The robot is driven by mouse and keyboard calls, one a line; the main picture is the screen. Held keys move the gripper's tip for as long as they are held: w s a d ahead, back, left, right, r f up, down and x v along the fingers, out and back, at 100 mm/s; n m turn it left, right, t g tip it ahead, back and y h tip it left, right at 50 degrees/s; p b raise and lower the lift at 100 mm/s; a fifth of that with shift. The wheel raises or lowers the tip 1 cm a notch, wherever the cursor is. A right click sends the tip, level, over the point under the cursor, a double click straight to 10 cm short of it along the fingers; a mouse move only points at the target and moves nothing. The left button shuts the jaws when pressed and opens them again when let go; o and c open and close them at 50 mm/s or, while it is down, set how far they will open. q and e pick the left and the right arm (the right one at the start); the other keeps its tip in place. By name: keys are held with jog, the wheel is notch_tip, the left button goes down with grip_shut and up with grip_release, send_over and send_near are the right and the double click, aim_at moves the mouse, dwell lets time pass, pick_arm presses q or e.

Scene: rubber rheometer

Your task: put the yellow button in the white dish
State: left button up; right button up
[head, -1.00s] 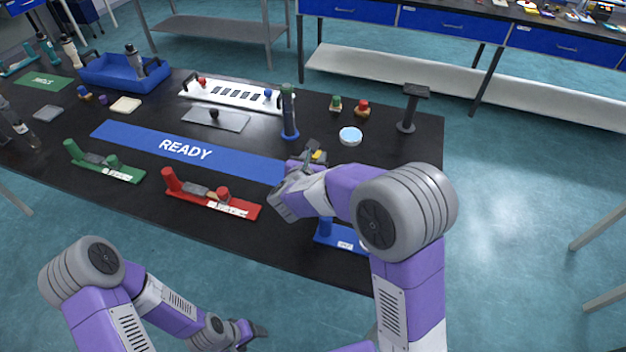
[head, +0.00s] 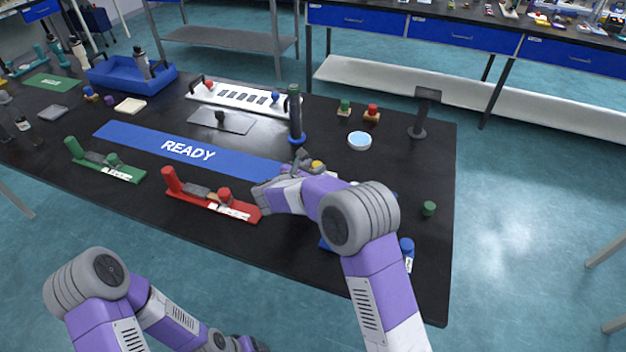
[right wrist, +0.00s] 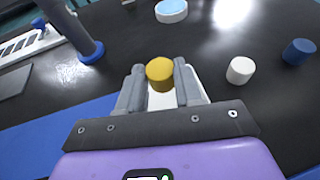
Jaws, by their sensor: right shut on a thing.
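The yellow button (right wrist: 160,73) is a short yellow cylinder between the two fingertips of my right gripper (right wrist: 160,85), which is shut on it. The white dish (head: 359,141) is round with a pale blue inside and stands apart, beyond and right of the gripper. It also shows at the top of the right wrist view (right wrist: 172,11). My left gripper (head: 250,344) is cut off at the bottom edge.
A dark post on a blue base (head: 296,125) stands left of the dish. A black stand (head: 420,115) is to its right. A white button (right wrist: 240,70) and a blue one (right wrist: 298,52) lie right of my right gripper. A red fixture (head: 210,200) lies left. Table around the dish is clear.

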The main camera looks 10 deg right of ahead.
jog(key=shift+f+b, duration=0.5)
jog(key=shift+f, duration=1.4)
jog(key=shift+f, duration=0.2)
jog(key=o, duration=1)
